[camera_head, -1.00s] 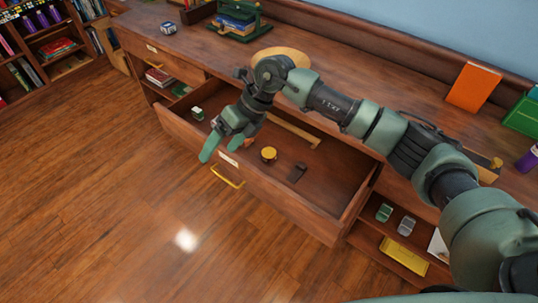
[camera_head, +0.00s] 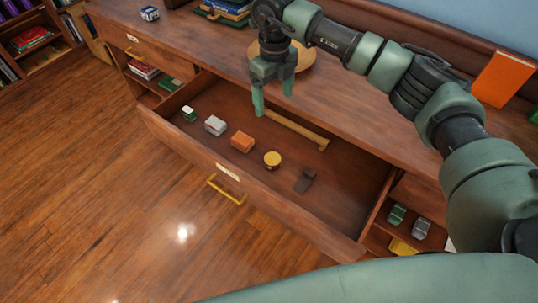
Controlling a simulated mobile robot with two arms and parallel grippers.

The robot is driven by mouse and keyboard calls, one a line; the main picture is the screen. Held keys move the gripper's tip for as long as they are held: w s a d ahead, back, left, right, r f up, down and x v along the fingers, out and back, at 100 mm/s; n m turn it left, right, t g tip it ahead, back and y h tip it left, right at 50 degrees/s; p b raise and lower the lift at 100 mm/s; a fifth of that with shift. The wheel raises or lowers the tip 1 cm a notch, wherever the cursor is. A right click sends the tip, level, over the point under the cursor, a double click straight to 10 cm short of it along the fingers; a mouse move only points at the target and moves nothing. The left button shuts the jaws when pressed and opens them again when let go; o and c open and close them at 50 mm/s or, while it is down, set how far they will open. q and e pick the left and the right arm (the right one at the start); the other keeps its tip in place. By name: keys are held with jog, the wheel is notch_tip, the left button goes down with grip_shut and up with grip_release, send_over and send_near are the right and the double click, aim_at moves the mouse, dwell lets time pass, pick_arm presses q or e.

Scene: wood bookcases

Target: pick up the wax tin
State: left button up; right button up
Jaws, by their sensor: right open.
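The wax tin looks to be the small round tin with a yellow lid (camera_head: 272,160) in the open drawer (camera_head: 335,195). It stands on the drawer floor, near the middle. My right gripper (camera_head: 273,98) is open and empty, with its green fingers pointing down. In the picture it shows above the tin, over the back part of the drawer, apart from the tin. My left gripper is not in view.
An orange block (camera_head: 242,142), a grey-white box (camera_head: 215,125) and a small green-and-white item (camera_head: 188,114) lie left of the tin. A dark item (camera_head: 305,180) lies to its right. A wooden rod (camera_head: 296,130) lies behind. A round wooden plate (camera_head: 303,58) is on the top.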

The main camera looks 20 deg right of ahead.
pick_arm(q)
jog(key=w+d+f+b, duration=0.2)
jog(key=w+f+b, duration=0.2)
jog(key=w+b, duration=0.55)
pick_arm(e)
send_over(272, 158)
notch_tip(272, 158, down, 11)
notch_tip(272, 158, down, 6)
jog(key=b, duration=0.7)
jog(key=shift+w+d+f, duration=0.1)
jog(key=shift+w+f, duration=0.05)
jog(key=shift+f, duration=0.05)
jog(key=shift+f+b, duration=0.4)
jog(key=shift+b, duration=0.1)
jog(key=shift+f, duration=0.55)
jog(key=f, duration=0.6)
jog(key=shift+s+b, duration=0.2)
jog(key=shift+b, duration=0.1)
jog(key=shift+f, duration=0.35)
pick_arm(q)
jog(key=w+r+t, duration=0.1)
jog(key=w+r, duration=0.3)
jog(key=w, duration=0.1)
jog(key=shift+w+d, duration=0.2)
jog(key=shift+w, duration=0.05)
pick_arm(e)
jog(key=c, duration=1.6)
jog(key=shift+r, duration=0.15)
